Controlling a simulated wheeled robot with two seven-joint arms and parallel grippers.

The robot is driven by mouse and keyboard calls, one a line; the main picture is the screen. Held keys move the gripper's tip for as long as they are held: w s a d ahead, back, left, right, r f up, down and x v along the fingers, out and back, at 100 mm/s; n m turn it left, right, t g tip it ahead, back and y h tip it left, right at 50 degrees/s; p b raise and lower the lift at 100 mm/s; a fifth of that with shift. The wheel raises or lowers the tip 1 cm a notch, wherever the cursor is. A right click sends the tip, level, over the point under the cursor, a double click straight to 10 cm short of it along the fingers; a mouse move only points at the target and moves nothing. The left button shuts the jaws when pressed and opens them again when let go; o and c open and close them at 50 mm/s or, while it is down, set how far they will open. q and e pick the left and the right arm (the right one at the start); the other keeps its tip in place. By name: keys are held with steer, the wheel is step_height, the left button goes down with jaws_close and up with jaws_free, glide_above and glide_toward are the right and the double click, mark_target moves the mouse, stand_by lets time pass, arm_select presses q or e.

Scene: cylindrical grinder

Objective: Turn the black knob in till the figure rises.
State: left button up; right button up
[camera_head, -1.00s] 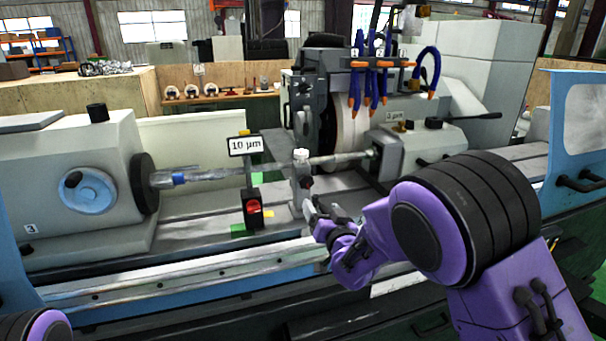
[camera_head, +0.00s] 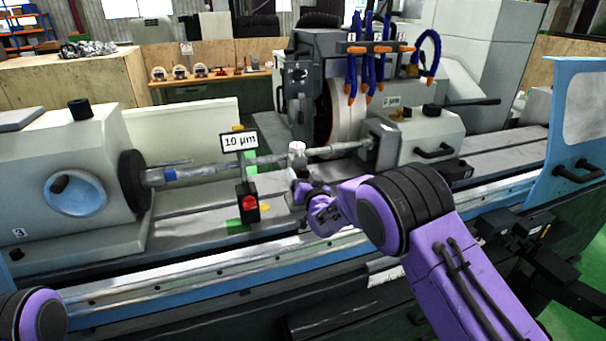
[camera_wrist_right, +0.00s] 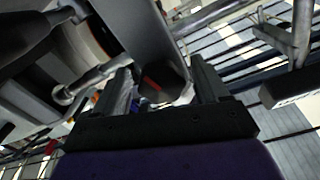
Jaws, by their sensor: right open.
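A grey steady rest (camera_head: 299,163) with a white cap holds the long shaft (camera_head: 215,172) near its middle. My right gripper (camera_head: 299,186) is at the front of this rest, its fingers small in the head view. In the right wrist view my right gripper (camera_wrist_right: 163,85) is open, and a dark part with a red mark (camera_wrist_right: 158,84) shows between and beyond its fingers. I cannot tell for certain whether that is the black knob, or whether they touch. A sign on the gauge reads 10 µm (camera_head: 240,141). My left gripper is out of view.
The grinding wheel (camera_head: 345,105) and blue hoses (camera_head: 369,60) are behind. A blue guard (camera_head: 585,120) stands far right.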

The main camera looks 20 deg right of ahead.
steer(key=shift+s+r, duration=0.1)
steer(key=c, duration=1.1)
steer(key=shift+o, duration=0.2)
steer(key=shift+f+m+b, duration=0.2)
steer(key=shift+m+b, duration=0.7)
steer(key=shift+m, duration=0.4)
steer(key=shift+r+m+b, duration=0.1)
steer(key=shift+m+b, duration=1.15)
steer(key=shift+m, duration=0.85)
steer(key=o, duration=1.1)
steer(key=shift+c, duration=0.2)
